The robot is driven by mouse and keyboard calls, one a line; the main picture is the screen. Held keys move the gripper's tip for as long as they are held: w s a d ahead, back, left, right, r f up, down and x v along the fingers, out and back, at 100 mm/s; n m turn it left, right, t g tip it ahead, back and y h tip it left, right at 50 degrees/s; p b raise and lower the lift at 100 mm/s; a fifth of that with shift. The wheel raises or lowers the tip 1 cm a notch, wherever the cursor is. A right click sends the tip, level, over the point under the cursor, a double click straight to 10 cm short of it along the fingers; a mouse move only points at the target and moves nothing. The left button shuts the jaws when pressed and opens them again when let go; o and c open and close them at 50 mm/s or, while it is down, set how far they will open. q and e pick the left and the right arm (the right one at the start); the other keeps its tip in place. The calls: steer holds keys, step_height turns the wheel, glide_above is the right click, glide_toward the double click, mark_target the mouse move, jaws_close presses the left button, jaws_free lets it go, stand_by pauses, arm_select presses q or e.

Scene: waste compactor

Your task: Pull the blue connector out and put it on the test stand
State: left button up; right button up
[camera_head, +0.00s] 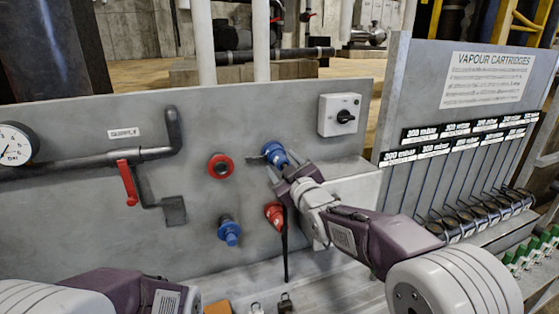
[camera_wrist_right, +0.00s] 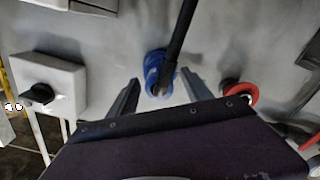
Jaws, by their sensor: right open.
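A blue connector (camera_head: 274,152) sits on the grey wall panel, just beyond my right gripper (camera_head: 284,172). In the right wrist view the blue connector (camera_wrist_right: 154,66) shows between the two open fingers (camera_wrist_right: 160,90), with a black cable running from it. I cannot tell whether the fingers touch it. A second blue fitting (camera_head: 229,231) is lower on the panel. My left gripper is outside the views; only its arm shows at bottom left. I cannot identify the test stand.
A red ring socket (camera_head: 220,166) is left of the connector and a red plug (camera_head: 274,213) is below it. A switch box (camera_head: 340,114) is at upper right. A red-handled lever (camera_head: 128,183) is on the left. A cartridge rack (camera_head: 470,150) stands at right.

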steer(key=shift+r, duration=0.1)
jaws_close()
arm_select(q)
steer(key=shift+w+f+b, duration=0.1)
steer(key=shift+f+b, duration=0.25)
arm_select(e)
steer(key=shift+s+d, duration=0.1)
steer(key=shift+s+d, duration=0.15)
steer(key=shift+s, duration=0.25)
steer(key=shift+w, duration=0.1)
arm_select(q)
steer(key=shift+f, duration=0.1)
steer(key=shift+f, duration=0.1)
arm_select(e)
steer(key=shift+s+b, duration=0.2)
steer(key=shift+b, duration=0.15)
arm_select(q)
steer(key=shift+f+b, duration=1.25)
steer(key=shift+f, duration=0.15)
arm_select(e)
steer(key=shift+v, duration=2.65)
